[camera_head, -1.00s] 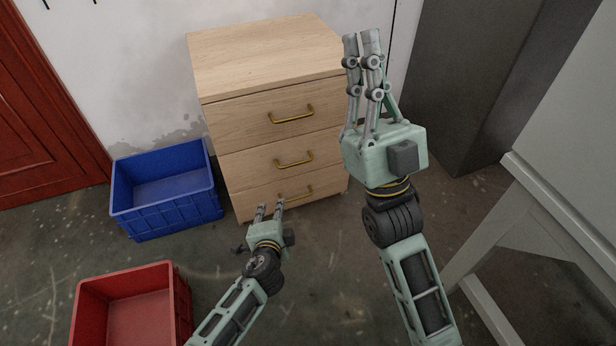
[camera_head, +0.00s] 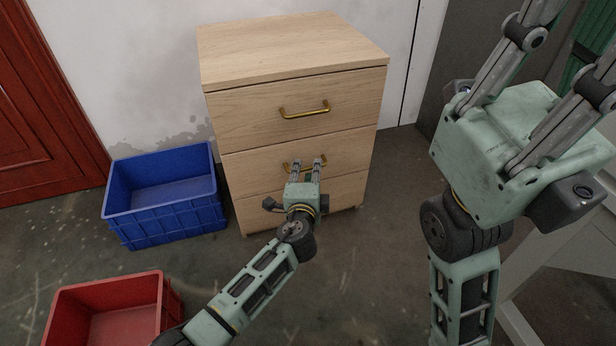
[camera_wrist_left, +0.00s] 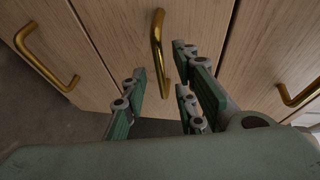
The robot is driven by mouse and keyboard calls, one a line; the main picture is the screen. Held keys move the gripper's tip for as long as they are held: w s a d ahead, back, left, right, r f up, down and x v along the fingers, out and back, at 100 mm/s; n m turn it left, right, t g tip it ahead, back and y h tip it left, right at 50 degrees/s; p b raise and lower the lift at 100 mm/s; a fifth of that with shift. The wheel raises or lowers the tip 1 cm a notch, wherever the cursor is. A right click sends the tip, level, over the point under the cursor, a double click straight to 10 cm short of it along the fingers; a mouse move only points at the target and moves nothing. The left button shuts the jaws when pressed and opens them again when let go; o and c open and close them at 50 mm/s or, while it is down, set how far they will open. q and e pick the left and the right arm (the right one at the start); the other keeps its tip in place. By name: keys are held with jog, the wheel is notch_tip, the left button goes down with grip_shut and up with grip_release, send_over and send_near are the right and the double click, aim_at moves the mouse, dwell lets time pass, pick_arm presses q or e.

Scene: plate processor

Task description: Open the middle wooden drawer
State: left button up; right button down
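The wooden cabinet (camera_head: 290,55) has three drawers with brass handles. The middle drawer (camera_head: 349,151) is shut, its front flush with the others. Its handle (camera_head: 291,167) is partly hidden behind the fingers of my left gripper (camera_head: 308,162). In the left wrist view the middle handle (camera_wrist_left: 157,45) lies between the two spread fingers of the left gripper (camera_wrist_left: 162,82), lengthwise to the gap. The fingers are open and not closed on it. My right gripper (camera_head: 562,60) is raised at the right, its fingers wide apart and empty; its fingertips are cut off or out of frame.
The top handle (camera_head: 304,110) is just above. A blue crate (camera_head: 170,218) stands left of the cabinet, a red crate (camera_head: 110,310) at the lower left. A pale table (camera_head: 560,262) is at the right. The floor before the cabinet is clear.

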pick_arm(q)
jog(key=shift+w, duration=0.35)
jog(key=shift+c, duration=0.4)
grip_shut()
jog(key=shift+f, duration=0.1)
